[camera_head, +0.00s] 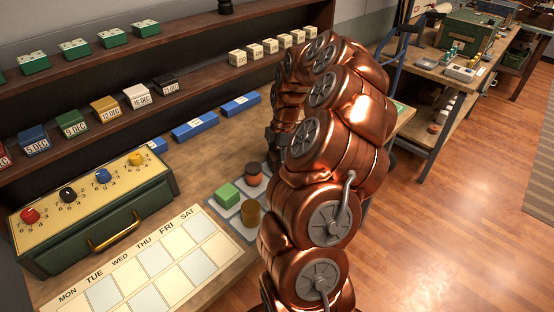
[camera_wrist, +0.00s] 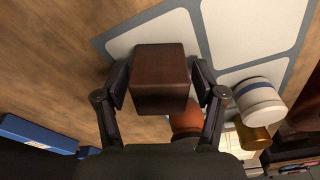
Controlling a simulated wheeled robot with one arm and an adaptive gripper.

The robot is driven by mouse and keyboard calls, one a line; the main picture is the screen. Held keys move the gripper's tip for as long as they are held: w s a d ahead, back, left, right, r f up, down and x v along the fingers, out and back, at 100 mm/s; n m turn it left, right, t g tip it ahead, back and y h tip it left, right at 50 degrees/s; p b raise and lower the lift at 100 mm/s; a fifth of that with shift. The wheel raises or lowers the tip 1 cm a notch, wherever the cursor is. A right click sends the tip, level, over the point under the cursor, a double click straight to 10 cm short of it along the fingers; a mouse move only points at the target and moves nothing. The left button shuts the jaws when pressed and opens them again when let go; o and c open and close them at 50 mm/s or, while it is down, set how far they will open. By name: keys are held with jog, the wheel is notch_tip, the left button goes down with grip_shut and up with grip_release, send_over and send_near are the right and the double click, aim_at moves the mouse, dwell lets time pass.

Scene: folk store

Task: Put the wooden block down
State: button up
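In the wrist view, the dark brown wooden block (camera_wrist: 160,65) sits between the two fingers of my gripper (camera_wrist: 161,75), with a finger against each side. The block is over a pale cell of a grey-edged tray (camera_wrist: 98,43). I cannot tell if its underside touches the tray. The tray also shows in the head view (camera_head: 232,222), where my arm hides the block and most of my gripper.
Near the block are an orange cylinder (camera_wrist: 186,120), a white cylinder with a blue band (camera_wrist: 260,102) and a yellow one (camera_wrist: 252,136). The head view shows a green block (camera_head: 227,195), a calendar board (camera_head: 150,262) and a green box with knobs (camera_head: 95,205).

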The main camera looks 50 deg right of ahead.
jog(key=shift+r, duration=0.1)
jog(key=r, duration=0.3)
jog(key=d+r+b, duration=0.1)
jog(key=r, duration=0.3)
jog(key=r+b, duration=0.1)
jog(key=r, duration=0.2)
jog(key=shift+s+d+r, duration=0.25)
jog(key=shift+d+r, duration=0.05)
jog(key=shift+r, duration=0.05)
jog(key=shift+r+b, duration=0.3)
jog(key=shift+r, duration=0.35)
jog(key=s+a+r+m, duration=0.2)
jog(key=a, duration=1)
jog(key=s+a+r+m, duration=0.1)
jog(key=a, duration=1)
jog(key=s+a+f+m+g, duration=0.1)
jog(key=s+a+f+m, duration=0.1)
jog(key=s, duration=0.4)
jog(key=s+a+f+m+h, duration=0.1)
jog(key=s+a+f+m, duration=0.2)
jog(key=s, duration=0.4)
jog(key=s+a+f+m+g, duration=0.1)
jog(key=s+a+f+m, duration=0.1)
jog(key=s+a+m, duration=0.3)
jog(key=shift+s+a+f+g+h, duration=0.25)
jog(key=shift+s+a, duration=0.35)
jog(key=shift+s, duration=0.5)
